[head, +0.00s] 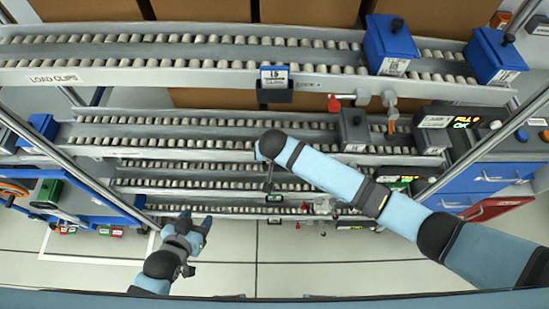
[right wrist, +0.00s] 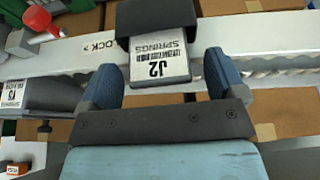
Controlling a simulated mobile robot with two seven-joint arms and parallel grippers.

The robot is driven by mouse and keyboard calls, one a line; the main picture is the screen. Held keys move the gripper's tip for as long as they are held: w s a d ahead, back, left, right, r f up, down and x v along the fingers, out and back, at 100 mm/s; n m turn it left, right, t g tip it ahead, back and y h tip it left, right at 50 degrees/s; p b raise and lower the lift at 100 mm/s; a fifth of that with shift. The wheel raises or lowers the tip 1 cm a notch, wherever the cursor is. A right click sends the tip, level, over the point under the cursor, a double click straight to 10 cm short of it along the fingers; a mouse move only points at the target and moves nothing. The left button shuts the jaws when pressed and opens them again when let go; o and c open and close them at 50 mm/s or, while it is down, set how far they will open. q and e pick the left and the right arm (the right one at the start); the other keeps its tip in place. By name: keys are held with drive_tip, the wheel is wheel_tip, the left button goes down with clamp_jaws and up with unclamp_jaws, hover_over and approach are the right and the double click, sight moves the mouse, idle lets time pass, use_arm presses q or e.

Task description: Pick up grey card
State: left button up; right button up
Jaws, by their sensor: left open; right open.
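A pale grey card (right wrist: 158,68) printed "J2 SPRINGS" sits in a dark holder (right wrist: 150,18) on the rail in the right wrist view, its lower part sticking out. My right gripper (right wrist: 162,78) is open, with one blue finger on each side of the card. Gaps show between the fingers and the card, and I cannot tell their depth. In the head view the right hand is mostly hidden by its own arm. My left gripper (head: 197,222) is open and empty above the floor at the lower left in the head view.
A blue card (head: 274,75) hangs on the top roller rail. Blue bins (head: 391,45) and a grey bin (head: 352,130) stand on the rollers. A red knob (right wrist: 42,20) and a grey bin (right wrist: 50,97) lie left of my right gripper.

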drive_tip(key=c, duration=1)
